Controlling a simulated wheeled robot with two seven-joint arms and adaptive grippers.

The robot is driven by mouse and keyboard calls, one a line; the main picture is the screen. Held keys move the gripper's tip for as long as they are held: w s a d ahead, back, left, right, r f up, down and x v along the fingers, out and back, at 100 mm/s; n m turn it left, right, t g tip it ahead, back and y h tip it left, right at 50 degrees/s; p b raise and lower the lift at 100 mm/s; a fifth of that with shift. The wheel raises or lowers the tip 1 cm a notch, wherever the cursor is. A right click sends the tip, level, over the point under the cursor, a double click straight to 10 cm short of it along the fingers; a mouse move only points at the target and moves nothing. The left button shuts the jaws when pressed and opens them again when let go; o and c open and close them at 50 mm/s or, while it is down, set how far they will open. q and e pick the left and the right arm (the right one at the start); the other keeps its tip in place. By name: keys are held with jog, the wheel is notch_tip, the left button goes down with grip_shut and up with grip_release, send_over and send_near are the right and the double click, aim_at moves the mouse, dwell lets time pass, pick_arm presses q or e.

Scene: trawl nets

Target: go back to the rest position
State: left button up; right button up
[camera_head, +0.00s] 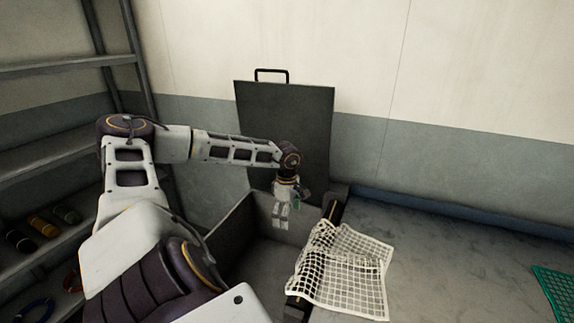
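My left arm comes in from the left, and its gripper (281,222) points down over the open grey bin (226,232). The fingers are small in this view, and I cannot tell whether they are open or shut. I see nothing hanging from them. A white net (345,270) lies to the right of the gripper, apart from it, draped across the bin's right edge and onto the grey surface. My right gripper is not in view. My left arm hides part of the bin's near left side.
The bin's dark lid (290,125) stands upright behind it, with a black handle on top. A green net (556,288) lies at the far right on the grey table (465,255). A metal shelf (60,67) with several small items stands at left. The table between the nets is clear.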

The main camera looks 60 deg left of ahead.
pick_arm(q)
jog(key=shift+r, duration=0.4)
dwell(0.5)
